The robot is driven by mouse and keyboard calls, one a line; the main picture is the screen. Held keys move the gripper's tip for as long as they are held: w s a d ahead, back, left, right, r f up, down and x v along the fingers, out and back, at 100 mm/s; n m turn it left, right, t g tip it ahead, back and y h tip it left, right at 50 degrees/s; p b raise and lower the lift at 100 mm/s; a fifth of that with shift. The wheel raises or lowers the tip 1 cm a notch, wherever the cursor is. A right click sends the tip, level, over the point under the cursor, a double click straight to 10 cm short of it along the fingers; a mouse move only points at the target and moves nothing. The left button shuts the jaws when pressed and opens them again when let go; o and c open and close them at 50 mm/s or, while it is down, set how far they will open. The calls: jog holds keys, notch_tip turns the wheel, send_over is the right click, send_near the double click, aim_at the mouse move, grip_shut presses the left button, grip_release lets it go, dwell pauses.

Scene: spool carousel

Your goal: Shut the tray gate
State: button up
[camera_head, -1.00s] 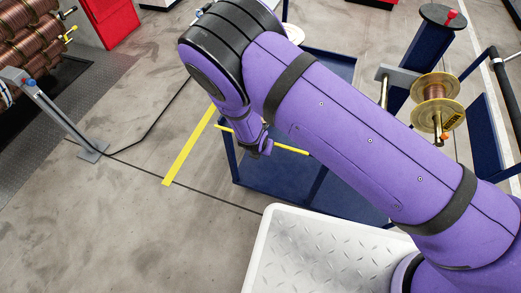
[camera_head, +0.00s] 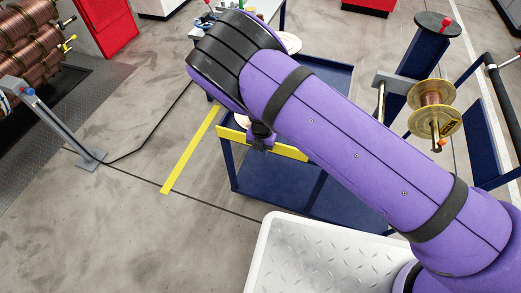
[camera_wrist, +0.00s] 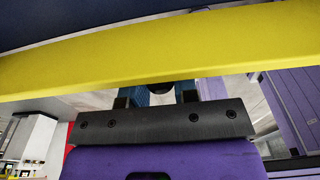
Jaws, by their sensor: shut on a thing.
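The tray gate, a yellow bar (camera_head: 290,151), runs along the near top edge of a blue cart (camera_head: 285,185). Its broad face shows in the head view. In the wrist view the yellow bar (camera_wrist: 160,62) crosses the upper picture close in front of my gripper (camera_wrist: 157,95). My gripper (camera_head: 260,142) is at the left-middle of the bar in the head view. It is shut on the gate, at a small dark part under the bar. The exact grip is mostly hidden by the bar and my arm.
A copper spool (camera_head: 435,107) sits on a stand at the right, beside a blue post (camera_head: 425,65). A grey barrier post (camera_head: 60,120) and copper coils (camera_head: 30,45) are at the left. Grey floor with a yellow stripe (camera_head: 190,150) is open left of the cart.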

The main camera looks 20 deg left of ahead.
jog(key=shift+w, duration=0.1)
dwell(0.3)
jog(key=o, duration=0.9)
jog(key=shift+r, duration=0.1)
jog(key=r, duration=0.6)
jog(key=w+r, duration=0.1)
jog(key=r, duration=0.2)
jog(key=shift+r, duration=0.35)
jog(key=shift+w+r, duration=0.1)
jog(key=shift+r, duration=0.35)
